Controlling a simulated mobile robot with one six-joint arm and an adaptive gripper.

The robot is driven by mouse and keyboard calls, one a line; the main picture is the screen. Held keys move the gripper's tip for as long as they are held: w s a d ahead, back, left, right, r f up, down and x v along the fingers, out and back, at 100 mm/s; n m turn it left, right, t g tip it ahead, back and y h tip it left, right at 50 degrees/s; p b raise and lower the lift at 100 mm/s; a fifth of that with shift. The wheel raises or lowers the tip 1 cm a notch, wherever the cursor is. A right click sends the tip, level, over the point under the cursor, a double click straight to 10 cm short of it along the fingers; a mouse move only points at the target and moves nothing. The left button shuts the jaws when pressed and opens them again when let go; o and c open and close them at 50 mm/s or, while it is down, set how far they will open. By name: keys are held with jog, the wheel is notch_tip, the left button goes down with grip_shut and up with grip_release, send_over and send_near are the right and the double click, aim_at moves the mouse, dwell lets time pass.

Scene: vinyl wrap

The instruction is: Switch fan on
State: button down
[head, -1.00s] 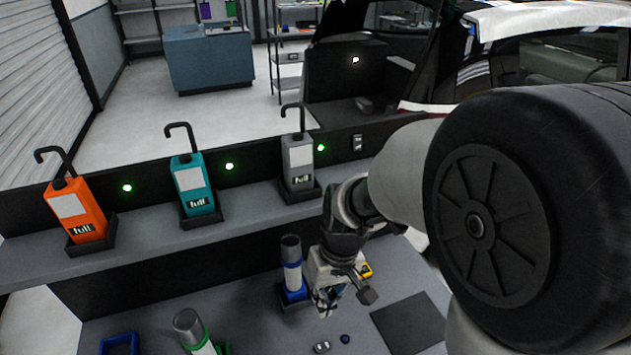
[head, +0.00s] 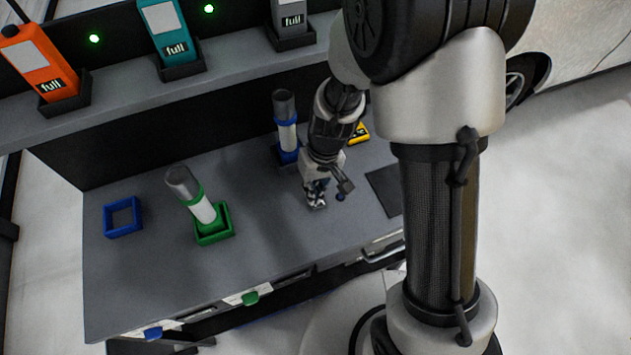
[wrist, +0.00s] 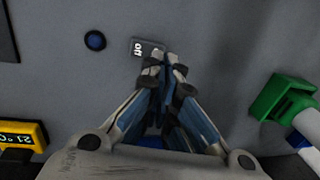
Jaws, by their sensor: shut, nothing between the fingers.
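A small grey rocker switch (wrist: 146,46) with white lettering lies on the workbench top in the wrist view. The lettering is turned and I cannot read it surely. My gripper (wrist: 165,58) is shut and empty, pointing down, with its fingertips right at the switch's edge and covering part of it. Whether they touch it I cannot tell. In the head view my gripper (head: 317,202) is low over the bench and hides most of the switch. A round dark blue button (wrist: 95,40) sits beside the switch. No fan is recognisable in view.
A blue-banded tube (head: 287,135) stands behind my gripper. A green-banded tube (head: 203,208) leans in a green holder (head: 215,238). A yellow display (wrist: 22,132) and a dark mat (head: 385,188) are nearby. An empty blue frame (head: 107,219) lies left. A shelf with bottles runs behind.

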jog(key=shift+a+f, duration=0.15)
jog(key=shift+f, duration=0.5)
jog(key=shift+f, duration=0.1)
